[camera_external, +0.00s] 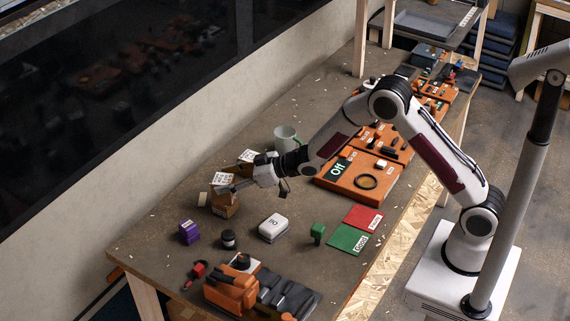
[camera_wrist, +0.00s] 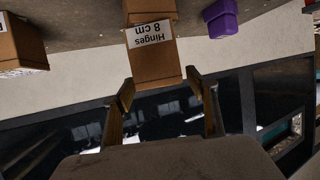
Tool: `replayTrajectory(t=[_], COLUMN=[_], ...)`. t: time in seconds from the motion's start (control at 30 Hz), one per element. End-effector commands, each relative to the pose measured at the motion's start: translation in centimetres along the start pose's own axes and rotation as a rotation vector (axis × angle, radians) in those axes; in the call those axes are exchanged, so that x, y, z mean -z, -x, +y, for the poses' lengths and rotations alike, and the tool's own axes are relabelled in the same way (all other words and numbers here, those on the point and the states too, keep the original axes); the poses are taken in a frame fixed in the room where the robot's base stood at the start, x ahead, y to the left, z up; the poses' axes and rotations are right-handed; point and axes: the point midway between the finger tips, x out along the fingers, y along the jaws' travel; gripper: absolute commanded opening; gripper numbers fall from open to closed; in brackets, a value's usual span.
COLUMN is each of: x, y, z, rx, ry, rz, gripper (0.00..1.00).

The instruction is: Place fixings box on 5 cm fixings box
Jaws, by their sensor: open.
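A brown cardboard box (camera_wrist: 152,62) labelled "Hinges 8 cm" shows upside down in the wrist view, between and just beyond my fingers. In the external view a brown box (camera_external: 225,209) with a white label on top stands at my gripper (camera_external: 232,187), partly covered by it. My gripper is open; its fingers show either side of the box in the wrist view (camera_wrist: 160,90), and I cannot tell whether they touch it. Another brown box (camera_wrist: 20,45) is at the left of the wrist view; its label is unreadable. No "5 cm" label is readable.
A purple box (camera_external: 189,233), a dark jar (camera_external: 228,239) and a white box (camera_external: 273,228) stand in front of the gripper. A mug (camera_external: 286,138) stands behind. Orange trays (camera_external: 340,185) and red (camera_external: 363,218) and green (camera_external: 346,240) mats lie to the right.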

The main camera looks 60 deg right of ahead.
Motion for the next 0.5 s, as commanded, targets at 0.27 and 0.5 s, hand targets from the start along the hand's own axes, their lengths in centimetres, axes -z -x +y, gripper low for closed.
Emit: replayTrajectory(t=[0.27, 0.5], x=[0.0, 0.0], y=[3.1, 4.9], z=[0.0, 0.0], rx=[0.0, 0.0], ry=[-0.001, -0.001], rz=[0.0, 0.0], gripper=[0.58, 0.58])
